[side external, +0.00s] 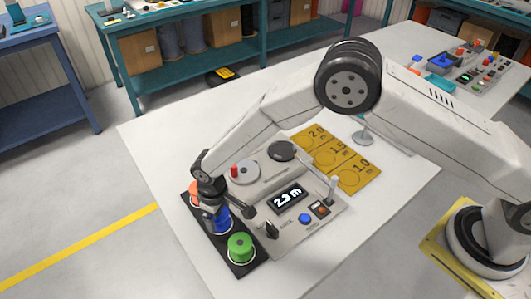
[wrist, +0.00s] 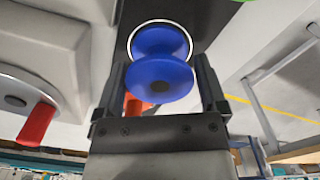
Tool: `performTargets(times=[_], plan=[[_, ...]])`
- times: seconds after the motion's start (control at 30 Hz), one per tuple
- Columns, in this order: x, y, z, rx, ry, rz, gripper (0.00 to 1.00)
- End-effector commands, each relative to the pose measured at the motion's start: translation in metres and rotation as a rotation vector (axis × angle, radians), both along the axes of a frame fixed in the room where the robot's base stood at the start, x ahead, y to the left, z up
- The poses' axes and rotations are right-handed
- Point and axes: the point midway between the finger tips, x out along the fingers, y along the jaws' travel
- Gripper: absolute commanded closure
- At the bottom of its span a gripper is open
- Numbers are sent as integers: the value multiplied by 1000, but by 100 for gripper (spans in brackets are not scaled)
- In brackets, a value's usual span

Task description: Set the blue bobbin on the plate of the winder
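The blue bobbin (side external: 219,217) stands on a black rack between an orange bobbin (side external: 195,187) and a green bobbin (side external: 241,246). In the wrist view the blue bobbin (wrist: 160,75) lies between the two fingers of my gripper (wrist: 160,75), its far end at a white ring on the rack. The fingers sit either side of its near flange, with little room; no firm grip shows. In the side view my gripper (side external: 212,200) is over the bobbin and partly hides it. The winder (side external: 275,205) carries a dark round plate (side external: 281,151) and a grey disc (side external: 245,172) with a red knob.
The black rack (side external: 224,264) runs along the winder's left side. A lever (side external: 333,188), a blue button (side external: 305,218) and a 2.3 m display (side external: 288,198) stand on the winder. Yellow marked cards (side external: 336,156) lie behind it. The white table (side external: 160,140) is clear at left.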

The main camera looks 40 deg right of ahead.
Motion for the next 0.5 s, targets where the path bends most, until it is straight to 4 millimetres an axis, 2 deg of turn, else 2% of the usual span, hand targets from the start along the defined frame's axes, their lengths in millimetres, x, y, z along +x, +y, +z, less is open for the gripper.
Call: performTargets(times=[0.03, 0.1, 0.2, 0.37, 0.5], plan=[[0, 0, 0, 0, 0, 0, 29], [0, 0, 0, 0, 0, 0, 51], [0, 0, 0, 1, -1, 0, 78], [0, 0, 4, 1, -1, 0, 78], [1, 1, 14, 2, -3, 0, 78]])
